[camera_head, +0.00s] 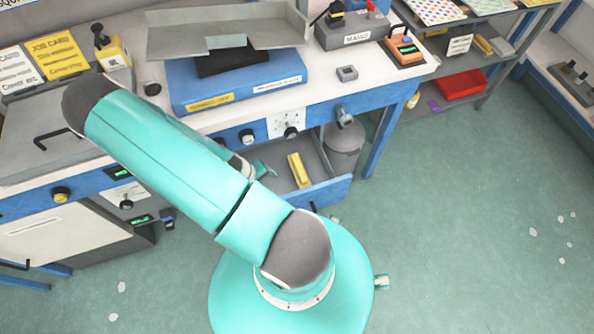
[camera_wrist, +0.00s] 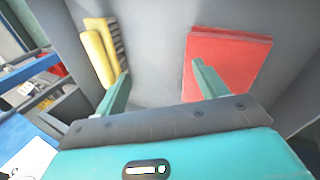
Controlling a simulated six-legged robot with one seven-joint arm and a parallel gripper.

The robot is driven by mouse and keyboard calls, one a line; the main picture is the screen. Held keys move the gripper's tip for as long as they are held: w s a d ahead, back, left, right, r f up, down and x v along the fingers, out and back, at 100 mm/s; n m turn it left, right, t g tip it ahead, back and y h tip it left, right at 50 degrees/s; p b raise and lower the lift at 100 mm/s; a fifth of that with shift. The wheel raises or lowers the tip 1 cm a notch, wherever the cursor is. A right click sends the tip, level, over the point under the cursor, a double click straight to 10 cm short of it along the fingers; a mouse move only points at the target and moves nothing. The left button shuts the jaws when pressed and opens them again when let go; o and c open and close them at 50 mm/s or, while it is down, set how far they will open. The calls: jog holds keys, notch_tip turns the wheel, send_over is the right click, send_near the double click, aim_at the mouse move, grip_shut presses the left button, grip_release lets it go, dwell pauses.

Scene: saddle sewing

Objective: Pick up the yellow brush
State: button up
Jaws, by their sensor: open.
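The yellow brush (camera_wrist: 99,50) lies in the open drawer, at the upper left of the wrist view, with a row of dark bristles along its right side. It also shows in the head view (camera_head: 298,170), near the drawer's right part. My gripper (camera_wrist: 160,67) is open, with nothing between its fingers. Its left finger overlaps the lower right end of the brush in the picture; I cannot tell whether they touch. Its right finger is in front of a red block-like object. In the head view my arm hides most of the gripper.
The red object (camera_wrist: 228,62) lies in the drawer right of the brush, with bare grey floor between them. The drawer's blue front (camera_head: 328,192) and its walls bound the space. The workbench (camera_head: 345,92) overhangs behind. A grey bin (camera_head: 343,150) stands beyond the drawer.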

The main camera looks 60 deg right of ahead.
aim_at(296, 169)
jog(key=s+d, duration=0.2)
jog(key=d, duration=0.1)
jog(key=s+d, duration=0.2)
jog(key=d, duration=0.1)
jog(key=s+d, duration=0.2)
jog(key=d, duration=0.1)
jog(key=shift+s+d, duration=0.25)
jog(key=shift+x, duration=2.5)
jog(key=c, duration=1.2)
